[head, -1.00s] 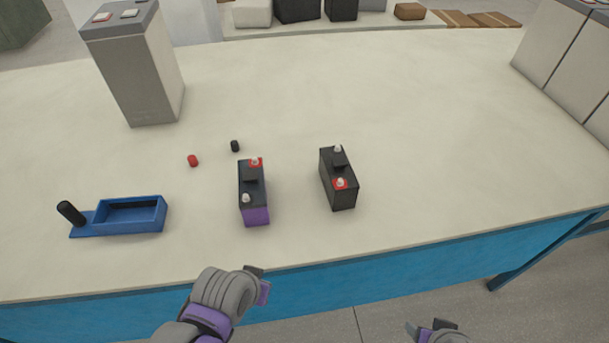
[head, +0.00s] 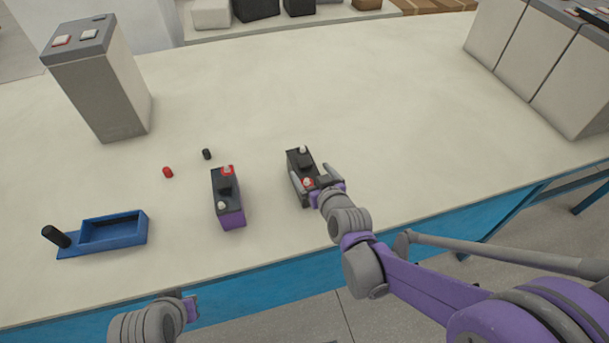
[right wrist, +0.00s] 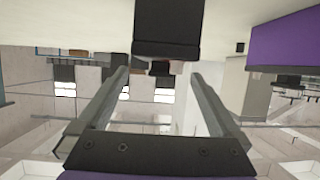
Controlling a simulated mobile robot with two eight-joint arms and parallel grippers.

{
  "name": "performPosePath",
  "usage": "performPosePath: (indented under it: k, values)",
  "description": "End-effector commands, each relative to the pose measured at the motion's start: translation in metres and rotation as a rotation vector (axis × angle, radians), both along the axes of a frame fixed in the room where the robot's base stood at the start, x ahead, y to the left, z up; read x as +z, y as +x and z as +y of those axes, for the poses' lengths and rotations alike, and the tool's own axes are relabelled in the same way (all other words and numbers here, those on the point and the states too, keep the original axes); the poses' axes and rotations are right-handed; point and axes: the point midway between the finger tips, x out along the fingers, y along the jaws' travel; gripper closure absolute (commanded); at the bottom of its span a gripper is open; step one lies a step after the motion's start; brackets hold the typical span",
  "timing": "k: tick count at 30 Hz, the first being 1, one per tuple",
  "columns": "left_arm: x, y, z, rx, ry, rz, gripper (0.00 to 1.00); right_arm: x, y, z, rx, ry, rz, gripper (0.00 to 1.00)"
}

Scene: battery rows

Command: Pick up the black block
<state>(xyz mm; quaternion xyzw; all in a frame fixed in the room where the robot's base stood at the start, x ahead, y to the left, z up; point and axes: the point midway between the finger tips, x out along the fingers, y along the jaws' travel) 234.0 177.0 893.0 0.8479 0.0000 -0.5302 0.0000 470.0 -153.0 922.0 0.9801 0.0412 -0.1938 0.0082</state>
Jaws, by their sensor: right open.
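The black block (head: 297,163) is a battery-like black box with a red-ringed terminal and a pale terminal on top. It stands upright on the table, right of the purple-and-black block (head: 232,218). My right gripper (head: 315,180) is open at the black block's near end, its fingers toward either side. In the right wrist view the black block (right wrist: 167,28) shows ahead, between the lines of the open fingers; whether they touch it I cannot tell. My left gripper (head: 188,308) is low at the table's front edge, away from the blocks; its jaws are not clear.
A blue tray (head: 75,250) with a black handle lies at left. A red cap (head: 168,172) and a black cap (head: 207,154) lie behind the purple-and-black block. A tall grey battery (head: 100,90) stands at back left, large ones at right. The table's middle is clear.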

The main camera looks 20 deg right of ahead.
Motion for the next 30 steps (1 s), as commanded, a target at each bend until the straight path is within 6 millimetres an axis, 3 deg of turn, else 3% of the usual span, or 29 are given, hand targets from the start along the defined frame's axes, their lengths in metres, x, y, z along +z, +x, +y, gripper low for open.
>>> performPosePath:
  k: [21, 30]
  values:
    - [0.001, 0.0, 0.0, 0.0, 0.0, -0.001, 1.0, -0.023, 0.077, 0.009, 0.001, -0.001, 0.002, 0.0]
    - [0.001, 0.0, 0.0, 0.0, 0.0, 0.0, 1.0, -0.024, 0.08, 0.009, 0.0, 0.0, 0.002, 0.02]
